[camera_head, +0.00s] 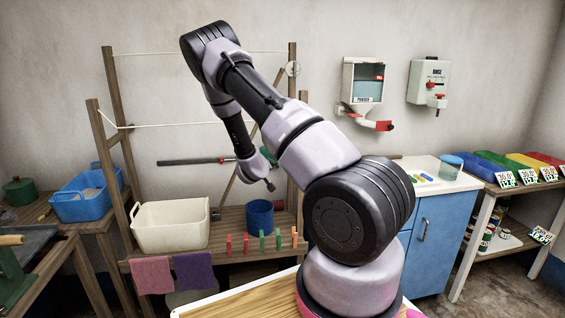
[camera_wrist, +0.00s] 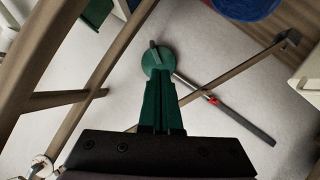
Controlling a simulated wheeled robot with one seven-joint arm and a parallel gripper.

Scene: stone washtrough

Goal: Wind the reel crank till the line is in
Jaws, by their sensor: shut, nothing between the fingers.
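My gripper (camera_head: 269,184) hangs in front of the wall, above the low wooden bench, shut and empty. In the wrist view its fingers (camera_wrist: 162,100) are together and point at a round green piece (camera_wrist: 156,60), apparently the reel, with a short dark stub on it. A grey rod with a red mark and a black end (camera_wrist: 242,122) runs out from it; the rod (camera_head: 190,161) also shows in the head view. The green piece (camera_head: 268,154) is mostly behind my gripper there. Whether the fingers touch it I cannot tell. Pale line (camera_head: 200,53) stretches between wooden posts.
On the bench stand a cream tub (camera_head: 170,228), a blue bucket (camera_head: 260,217) and several coloured pegs (camera_head: 262,242). Wooden posts (camera_head: 122,160) flank the space. A powder dispenser (camera_head: 363,82) hangs at the right. A blue basket (camera_head: 85,200) stands at the left.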

